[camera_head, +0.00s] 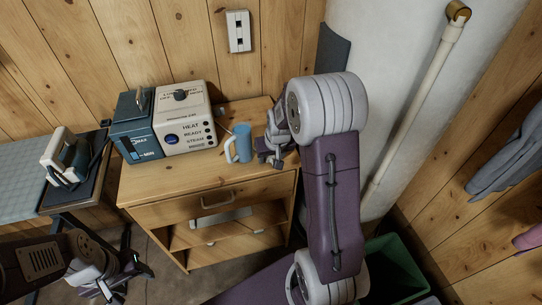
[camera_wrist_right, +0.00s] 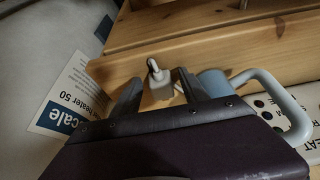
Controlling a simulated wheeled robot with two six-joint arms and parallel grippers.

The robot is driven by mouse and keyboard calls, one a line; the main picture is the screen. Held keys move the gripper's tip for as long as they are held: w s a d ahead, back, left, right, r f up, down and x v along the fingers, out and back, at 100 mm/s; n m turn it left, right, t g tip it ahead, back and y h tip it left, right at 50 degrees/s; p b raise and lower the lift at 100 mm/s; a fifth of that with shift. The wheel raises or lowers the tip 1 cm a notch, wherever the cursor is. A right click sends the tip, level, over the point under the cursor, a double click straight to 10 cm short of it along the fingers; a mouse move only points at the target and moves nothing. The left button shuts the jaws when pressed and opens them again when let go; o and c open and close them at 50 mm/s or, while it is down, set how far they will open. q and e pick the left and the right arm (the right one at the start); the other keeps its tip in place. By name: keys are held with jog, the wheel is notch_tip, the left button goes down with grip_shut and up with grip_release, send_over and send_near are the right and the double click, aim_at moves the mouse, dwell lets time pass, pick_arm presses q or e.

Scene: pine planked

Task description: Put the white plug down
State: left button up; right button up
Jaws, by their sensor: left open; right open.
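The white plug (camera_wrist_right: 158,82) shows in the right wrist view, by the pale wooden top of the small cabinet (camera_head: 215,178). It lies between the two spread fingers of my right gripper (camera_wrist_right: 160,92), with a visible gap on each side. In the head view my right gripper (camera_head: 272,152) is at the right end of the cabinet top, just right of the blue mug (camera_head: 240,146), and I cannot make out the plug there. My left gripper (camera_head: 115,280) is open at the lower left, low and away from the cabinet.
The mug also shows close to the right gripper's finger in the wrist view (camera_wrist_right: 213,82). A steam station (camera_head: 186,125) with a blue tank fills the cabinet's left part. An iron (camera_head: 68,158) stands by the ironing board (camera_head: 20,190). A wall socket (camera_head: 239,31) is above. A green bin (camera_head: 395,265) stands right.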

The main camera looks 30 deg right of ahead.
jog(key=shift+r, duration=0.55)
jog(key=p+v, duration=0.3)
jog(key=v, duration=0.8)
jog(key=s+a+f+n+g, duration=0.1)
jog(key=s+a+f, duration=0.3)
jog(key=s+a, duration=0.1)
jog(key=s+a+f+n+g+y, duration=0.1)
jog(key=s+a+f+g, duration=0.1)
jog(key=s+a+f, duration=0.3)
jog(key=s+a, duration=0.1)
jog(key=s, duration=0.2)
jog(key=shift+s+n, duration=0.3)
notch_tip(320, 180, up, 7)
jog(key=p, duration=0.6)
jog(key=shift+p, duration=0.4)
jog(key=shift+r, duration=0.1)
